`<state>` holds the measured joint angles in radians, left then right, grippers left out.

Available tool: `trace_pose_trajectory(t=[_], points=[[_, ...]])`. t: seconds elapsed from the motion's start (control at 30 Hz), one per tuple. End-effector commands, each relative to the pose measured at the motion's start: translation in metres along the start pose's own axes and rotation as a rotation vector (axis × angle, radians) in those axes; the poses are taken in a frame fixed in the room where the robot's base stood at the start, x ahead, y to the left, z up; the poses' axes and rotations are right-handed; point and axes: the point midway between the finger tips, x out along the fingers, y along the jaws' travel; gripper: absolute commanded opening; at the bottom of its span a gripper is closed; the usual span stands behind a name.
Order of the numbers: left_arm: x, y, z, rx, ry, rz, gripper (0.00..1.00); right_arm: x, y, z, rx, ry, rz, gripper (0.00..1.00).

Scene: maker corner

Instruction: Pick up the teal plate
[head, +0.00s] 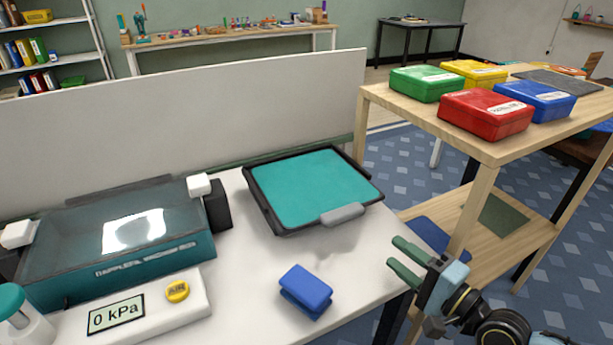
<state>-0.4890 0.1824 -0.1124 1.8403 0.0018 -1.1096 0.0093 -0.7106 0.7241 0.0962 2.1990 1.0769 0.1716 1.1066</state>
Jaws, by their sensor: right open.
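The teal plate (312,187) lies flat in a black frame (265,212) on the white table. A grey tab (342,214) sits at the frame's front right edge. My right gripper (398,255) is at the lower right, by the table's right edge, with its two green fingers apart and nothing between them. It is to the right of and nearer than the plate, not touching it. My left gripper is not in view.
A blue block (306,290) lies in front of the plate. A teal machine (120,265) with a gauge reading 0 kPa (116,314) stands at left. A white panel (200,125) rises behind. A wooden shelf (490,150) with several coloured boxes stands at right.

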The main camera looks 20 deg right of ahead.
Motion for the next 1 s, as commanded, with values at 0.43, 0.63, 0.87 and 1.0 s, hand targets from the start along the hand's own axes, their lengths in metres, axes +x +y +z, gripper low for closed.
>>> trace_pose_trajectory(t=[0.43,0.63,0.87,1.0], points=[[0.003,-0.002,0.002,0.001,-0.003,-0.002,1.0,0.056,-0.002,0.0,0.001,0.002,-0.006,0.44],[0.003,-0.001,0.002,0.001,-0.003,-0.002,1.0,0.077,0.0,0.0,-0.001,0.001,-0.002,0.44],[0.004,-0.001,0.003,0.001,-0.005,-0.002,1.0,0.089,-0.001,0.001,0.001,0.001,-0.004,0.44],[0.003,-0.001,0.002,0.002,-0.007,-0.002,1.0,0.109,-0.003,0.001,0.001,0.001,-0.006,0.44]])
